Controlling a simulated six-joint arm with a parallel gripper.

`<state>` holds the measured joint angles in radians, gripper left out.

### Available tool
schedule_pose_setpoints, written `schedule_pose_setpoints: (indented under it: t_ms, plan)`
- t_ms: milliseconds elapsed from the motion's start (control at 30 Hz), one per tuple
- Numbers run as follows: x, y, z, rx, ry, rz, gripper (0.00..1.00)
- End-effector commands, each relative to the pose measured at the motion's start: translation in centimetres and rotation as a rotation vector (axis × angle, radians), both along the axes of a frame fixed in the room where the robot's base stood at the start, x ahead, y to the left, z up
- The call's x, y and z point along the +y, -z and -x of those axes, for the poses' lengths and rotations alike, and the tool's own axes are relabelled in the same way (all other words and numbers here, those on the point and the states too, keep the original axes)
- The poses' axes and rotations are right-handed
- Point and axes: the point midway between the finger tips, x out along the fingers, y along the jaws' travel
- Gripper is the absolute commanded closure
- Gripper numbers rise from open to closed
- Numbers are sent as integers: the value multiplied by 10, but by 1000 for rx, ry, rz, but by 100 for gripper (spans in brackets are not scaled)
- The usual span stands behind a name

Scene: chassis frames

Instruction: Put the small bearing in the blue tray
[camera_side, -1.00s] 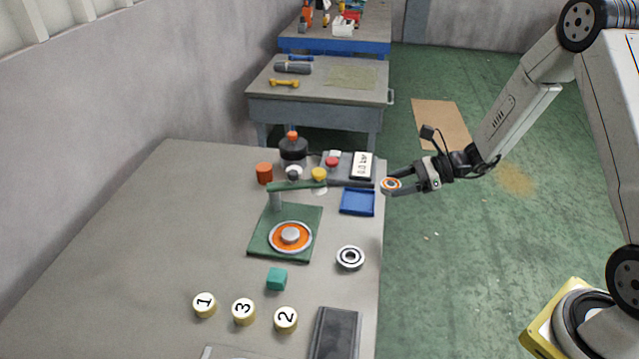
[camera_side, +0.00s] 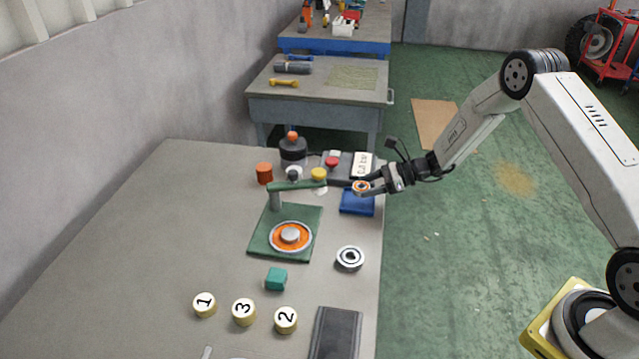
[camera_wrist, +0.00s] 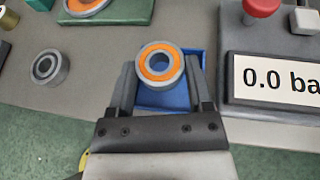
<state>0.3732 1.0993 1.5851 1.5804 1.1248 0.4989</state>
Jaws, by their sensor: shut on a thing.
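My gripper (camera_side: 366,186) is shut on the small bearing (camera_side: 360,187), a grey ring with an orange face. In the wrist view the bearing (camera_wrist: 160,64) sits between the two fingertips (camera_wrist: 160,72). The blue tray (camera_side: 357,204) lies on the bench near its right edge. In the side view the bearing is held above the tray's far part. In the wrist view the blue tray (camera_wrist: 178,98) shows behind and below the bearing, partly hidden by it and the fingers. I see nothing in the visible part of the tray.
A box with a "0.0 bar" display (camera_wrist: 275,82) and red button (camera_side: 332,162) stands just behind the tray. A green press (camera_side: 290,228) holds an orange ring. A larger grey bearing (camera_side: 350,258) lies in front of the tray. Numbered caps (camera_side: 243,311) and a teal cube (camera_side: 277,278) are nearer.

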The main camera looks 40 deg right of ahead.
Motion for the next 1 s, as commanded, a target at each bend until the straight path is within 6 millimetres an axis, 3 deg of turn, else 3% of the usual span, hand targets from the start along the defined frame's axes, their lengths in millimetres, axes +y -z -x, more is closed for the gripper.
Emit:
schedule_pose_setpoints:
  t_ms: [367,700,1000]
  plan:
    - [0,6,-5,0,-1,0,100]
    - [0,36,-6,-1,0,-1,100]
    - [0,38,-6,-1,0,0,100]
